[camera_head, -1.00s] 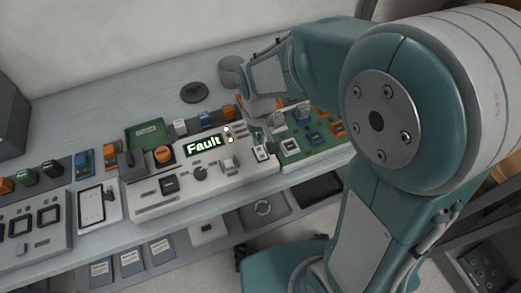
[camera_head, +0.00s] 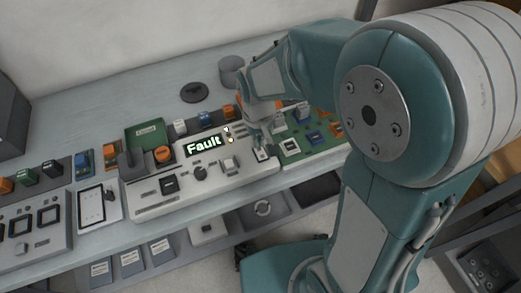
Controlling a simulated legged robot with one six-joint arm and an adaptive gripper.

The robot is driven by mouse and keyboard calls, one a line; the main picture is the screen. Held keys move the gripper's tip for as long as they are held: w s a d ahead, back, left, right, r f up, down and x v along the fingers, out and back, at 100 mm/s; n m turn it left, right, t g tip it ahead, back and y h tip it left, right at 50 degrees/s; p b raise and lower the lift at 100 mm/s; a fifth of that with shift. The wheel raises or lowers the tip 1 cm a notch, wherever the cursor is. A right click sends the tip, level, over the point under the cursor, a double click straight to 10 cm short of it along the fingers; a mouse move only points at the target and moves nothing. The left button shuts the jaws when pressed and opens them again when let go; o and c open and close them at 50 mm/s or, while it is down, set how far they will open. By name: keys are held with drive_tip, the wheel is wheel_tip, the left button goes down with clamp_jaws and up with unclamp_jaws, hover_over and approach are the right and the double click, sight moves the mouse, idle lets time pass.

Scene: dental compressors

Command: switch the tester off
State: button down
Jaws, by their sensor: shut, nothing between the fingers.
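The tester (camera_head: 205,170) is a pale box on the bench with a lit display (camera_head: 204,145) that reads "Fault". Its front panel carries a black square part, a round dark knob (camera_head: 200,173) and a pale block. A small white switch (camera_head: 262,155) sits at its right end. My gripper (camera_head: 261,149) is shut and empty, pointing down with its tips at this switch. I cannot tell whether the tips touch it. The fingers partly cover the switch.
A green circuit board (camera_head: 300,144) with several parts lies right of the tester, close to my gripper. A tablet (camera_head: 97,204) and another panel (camera_head: 35,232) are on the left. A dark disc (camera_head: 194,93) and grey cup (camera_head: 231,71) stand behind.

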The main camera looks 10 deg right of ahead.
sight(259, 149)
drive_tip(key=shift+f, duration=0.85)
idle(0.6)
drive_tip(key=shift+r, duration=3.5)
drive_tip(key=shift+r, duration=0.1)
drive_tip(key=s+d+r+m+t, duration=0.3)
drive_tip(key=s+d+r+t, duration=0.2)
drive_tip(key=s+d+r, duration=0.5)
drive_tip(key=s+r, duration=0.1)
drive_tip(key=s, duration=0.1)
drive_tip(key=shift+s+d+t, duration=0.3)
drive_tip(key=shift+s, duration=0.05)
